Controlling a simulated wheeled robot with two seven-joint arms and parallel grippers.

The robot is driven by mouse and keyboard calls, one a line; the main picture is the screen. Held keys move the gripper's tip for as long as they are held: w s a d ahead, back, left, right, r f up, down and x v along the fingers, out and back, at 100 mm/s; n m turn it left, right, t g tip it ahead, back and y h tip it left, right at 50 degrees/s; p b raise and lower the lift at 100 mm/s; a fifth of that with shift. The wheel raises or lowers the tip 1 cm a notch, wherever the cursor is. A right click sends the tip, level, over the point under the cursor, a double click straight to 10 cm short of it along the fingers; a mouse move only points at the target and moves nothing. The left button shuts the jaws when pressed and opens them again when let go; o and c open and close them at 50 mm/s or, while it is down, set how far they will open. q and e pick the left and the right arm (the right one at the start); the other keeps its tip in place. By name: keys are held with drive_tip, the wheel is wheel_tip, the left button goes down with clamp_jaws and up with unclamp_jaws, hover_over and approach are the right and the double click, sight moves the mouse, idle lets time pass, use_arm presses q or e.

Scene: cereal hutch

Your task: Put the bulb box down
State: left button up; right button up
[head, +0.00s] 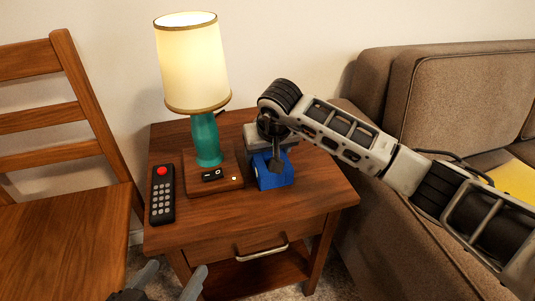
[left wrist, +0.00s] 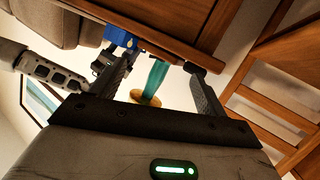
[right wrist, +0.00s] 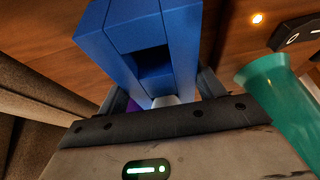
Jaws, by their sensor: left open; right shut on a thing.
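The blue bulb box (head: 275,177) is at the right part of the nightstand top, right of the lamp base. It fills the middle of the right wrist view (right wrist: 138,40), with a square opening facing the camera. My right gripper (head: 273,156) is above the box and shut on it, its fingers along the sides (right wrist: 163,92). I cannot tell whether the box touches the wood. My left gripper (head: 170,281) is open and empty, low in front of the nightstand. The box also shows small in the left wrist view (left wrist: 118,38).
The nightstand (head: 215,212) holds a lit teal lamp (head: 207,138) on a wooden base with a switch, close left of the box. A black remote (head: 162,195) lies at the left edge. A chair (head: 70,225) stands left, a brown sofa (head: 430,95) right. The front right top is clear.

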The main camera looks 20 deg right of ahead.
drive_tip(key=shift+f, duration=0.1)
drive_tip(key=o, duration=1)
drive_tip(key=shift+o, duration=0.2)
